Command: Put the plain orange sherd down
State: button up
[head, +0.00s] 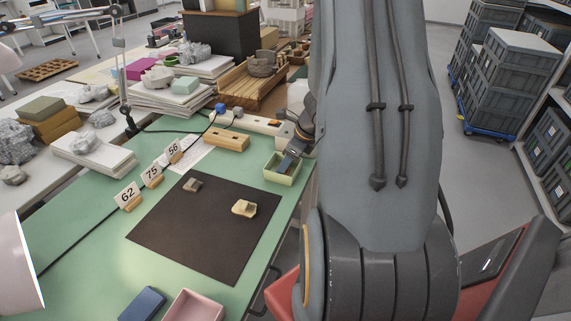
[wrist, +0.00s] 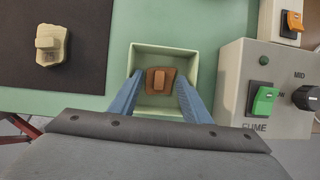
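The plain orange sherd (wrist: 166,87), brown-orange with a small raised block on top, lies in the pale green tray (wrist: 197,53) in the wrist view. My gripper (wrist: 160,82) is over the tray, its two blue fingers spread on either side of the sherd. Gaps show between the fingers and the raised block, so the gripper looks open. In the head view the tray (head: 284,177) is at the table's right edge, with my gripper (head: 288,163) at it. The sherd is hidden there.
A dark mat (head: 190,235) bears a cream sherd (head: 244,209) and a small grey-brown sherd (head: 193,185). A switch box (wrist: 262,95) stands close to the tray's right in the wrist view. Number cards, a wooden block (head: 227,140) and a pink tray (head: 193,306) are also on the table.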

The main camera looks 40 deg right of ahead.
jog(key=shift+r+p, duration=0.45)
jog(key=v, duration=1.2)
jog(key=s+a+r+n+g+h, duration=0.1)
jog(key=s+a+n, duration=0.3)
jog(key=a+n, duration=0.9)
jog(key=s+a+r+n+g+h, duration=0.1)
jog(key=s+a+r+n+g, duration=0.1)
jog(key=a+n, duration=1.1)
jog(key=s+r+n+p, duration=0.1)
jog(key=s+n, duration=0.1)
jog(key=n, duration=0.2)
jog(key=shift+a+g, duration=0.3)
jog(key=shift+a, duration=0.05)
